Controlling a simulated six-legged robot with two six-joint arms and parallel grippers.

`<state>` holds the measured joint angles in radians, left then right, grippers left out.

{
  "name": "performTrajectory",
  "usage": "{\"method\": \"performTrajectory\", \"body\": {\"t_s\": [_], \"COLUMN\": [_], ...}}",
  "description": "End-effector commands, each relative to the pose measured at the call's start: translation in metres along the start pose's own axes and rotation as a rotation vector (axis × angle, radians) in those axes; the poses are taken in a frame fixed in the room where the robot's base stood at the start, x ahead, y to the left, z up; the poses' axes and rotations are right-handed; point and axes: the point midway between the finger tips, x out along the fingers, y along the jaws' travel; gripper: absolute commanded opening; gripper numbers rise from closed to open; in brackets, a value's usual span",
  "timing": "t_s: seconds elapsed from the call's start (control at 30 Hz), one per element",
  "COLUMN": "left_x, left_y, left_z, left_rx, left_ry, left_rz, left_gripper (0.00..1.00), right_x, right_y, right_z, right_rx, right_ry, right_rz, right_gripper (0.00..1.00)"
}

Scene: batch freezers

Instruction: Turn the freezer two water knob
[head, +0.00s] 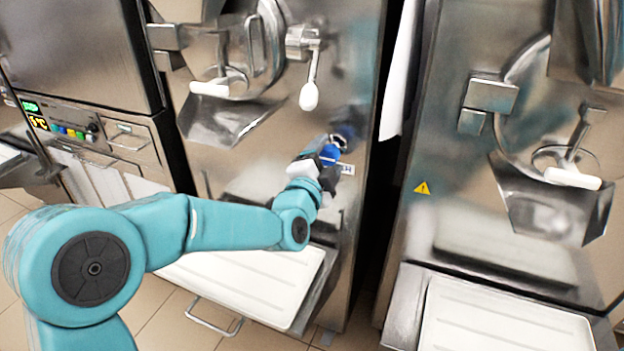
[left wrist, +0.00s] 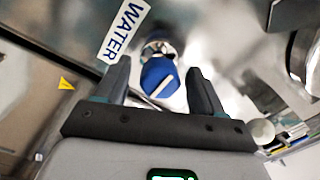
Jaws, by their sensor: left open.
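The blue water knob (head: 330,154) sits on the front of the middle steel freezer (head: 345,60), low on its right side. In the left wrist view the knob (left wrist: 159,78) has a white line across its face. A white label reading WATER (left wrist: 123,30) is beside it. My left gripper (head: 325,165) is at the knob. In the left wrist view its open fingers (left wrist: 162,85) stand on either side of the knob, with gaps visible and no clear contact. My right gripper is not in view.
A white-tipped lever (head: 309,95) hangs above the knob. A steel chute (head: 225,120) is to its left. A white tray (head: 250,285) lies below my left arm. Another freezer (head: 470,200) stands to the right, past a dark gap.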

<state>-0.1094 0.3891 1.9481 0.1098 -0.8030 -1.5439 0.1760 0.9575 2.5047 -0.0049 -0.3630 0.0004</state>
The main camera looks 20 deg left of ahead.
Motion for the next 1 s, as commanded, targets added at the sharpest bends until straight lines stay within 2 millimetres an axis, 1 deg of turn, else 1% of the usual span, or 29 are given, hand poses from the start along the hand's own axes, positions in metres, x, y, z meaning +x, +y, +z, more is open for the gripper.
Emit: {"method": "performTrajectory", "body": {"t_s": [0.3,0.4,0.5,0.6,0.7,1.0], "left_x": [-0.083,-0.107,-0.126,-0.139,-0.147,-0.149], "left_y": [-0.001,-0.001,0.0,-0.001,0.0,0.0], "left_z": [-0.001,-0.001,0.0,-0.001,0.0,0.0], "left_rx": [0.0,0.0,0.0,0.0,0.0,0.0], "left_ry": [0.002,0.002,0.001,0.001,0.001,0.001], "left_rz": [-0.002,-0.002,-0.002,-0.002,-0.001,-0.001], "left_gripper": [0.69,0.69,0.69,0.69,0.69,0.69], "right_x": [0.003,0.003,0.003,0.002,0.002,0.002], "right_y": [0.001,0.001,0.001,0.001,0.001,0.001], "right_z": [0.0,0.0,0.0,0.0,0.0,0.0], "right_rx": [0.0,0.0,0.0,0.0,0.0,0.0], "right_ry": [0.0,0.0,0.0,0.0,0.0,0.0], "right_rz": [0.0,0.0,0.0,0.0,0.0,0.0], "right_gripper": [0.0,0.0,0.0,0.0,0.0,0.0]}}
